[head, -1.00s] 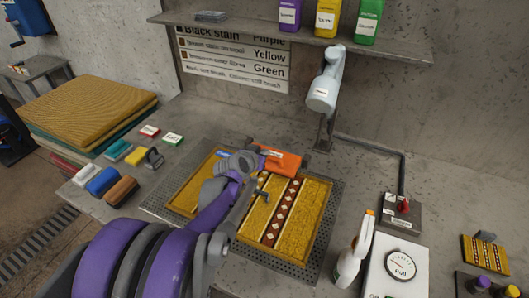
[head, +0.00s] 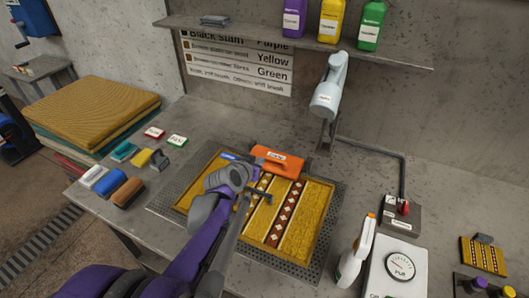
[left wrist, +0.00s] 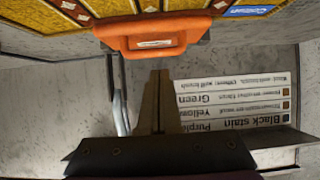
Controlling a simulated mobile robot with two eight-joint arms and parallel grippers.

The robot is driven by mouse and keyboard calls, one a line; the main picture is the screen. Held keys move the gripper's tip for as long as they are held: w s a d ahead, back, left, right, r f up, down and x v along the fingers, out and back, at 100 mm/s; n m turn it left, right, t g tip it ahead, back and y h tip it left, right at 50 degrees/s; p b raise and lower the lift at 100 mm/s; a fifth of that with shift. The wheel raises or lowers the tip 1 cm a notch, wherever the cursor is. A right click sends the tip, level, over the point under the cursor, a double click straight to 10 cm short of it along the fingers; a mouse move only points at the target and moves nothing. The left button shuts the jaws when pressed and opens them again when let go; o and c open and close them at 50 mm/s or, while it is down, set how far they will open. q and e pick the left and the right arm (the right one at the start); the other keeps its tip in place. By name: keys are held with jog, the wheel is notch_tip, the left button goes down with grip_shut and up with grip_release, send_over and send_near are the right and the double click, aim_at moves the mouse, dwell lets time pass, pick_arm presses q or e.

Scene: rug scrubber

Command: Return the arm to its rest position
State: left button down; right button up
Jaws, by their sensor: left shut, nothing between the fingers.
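My left arm comes in from the lower left in the head view, and its gripper (head: 257,194) is over the yellow patterned rug (head: 312,225) on the perforated tray (head: 333,215). The gripper is shut and empty. In the left wrist view its closed fingers (left wrist: 158,95) point toward an orange-handled tool (left wrist: 152,32), apart from it. That orange tool (head: 278,158) lies at the rug's back edge in the head view. The arm hides part of the rug's left side. My right gripper is in neither view.
Several brushes and sponges, including a brown one (head: 127,192), lie on the table's left. A spray bottle (head: 355,252) and a dial box (head: 398,265) stand at the right. A wall-mounted nozzle (head: 328,90) hangs behind the rug, under a shelf (head: 300,38) with bottles.

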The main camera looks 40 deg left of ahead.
pick_arm(q)
jog(key=shift+s+d+f, duration=0.15)
jog(key=shift+s+d, duration=0.1)
jog(key=shift+s, duration=0.45)
jog(key=shift+s+d+f, duration=0.1)
jog(key=shift+s+d, duration=0.1)
jog(key=shift+s, duration=0.5)
